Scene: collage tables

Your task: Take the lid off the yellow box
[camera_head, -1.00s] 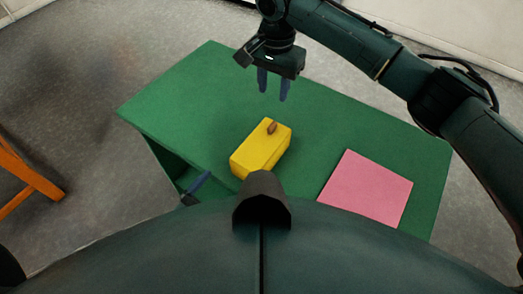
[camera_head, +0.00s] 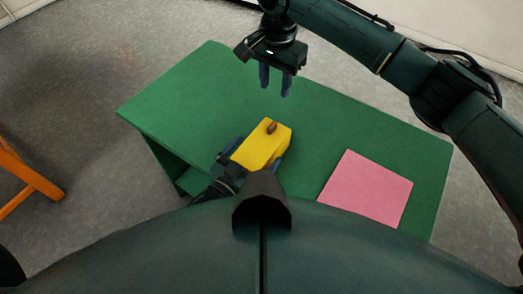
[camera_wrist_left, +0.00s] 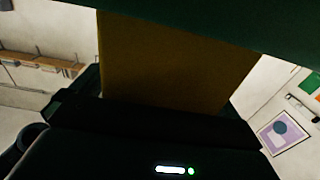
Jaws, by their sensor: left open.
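The yellow box (camera_head: 258,152) stands on the green table (camera_head: 340,125). Its lid (camera_head: 262,138) is on top, with a small brown knob (camera_head: 271,127) at its far end. My left gripper (camera_head: 250,161) is at the near end of the box, open, with a finger on either side of it. I cannot tell whether the fingers touch the box. In the left wrist view the box (camera_wrist_left: 170,60) fills the middle, dark and close. My right gripper (camera_head: 275,80) hangs beyond the box, open and empty, fingers pointing down.
A pink square mat (camera_head: 367,190) lies on the table to the right of the box. An orange wooden piece of furniture (camera_head: 28,180) stands on the floor at the left. The table is clear left of the box and between the box and mat.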

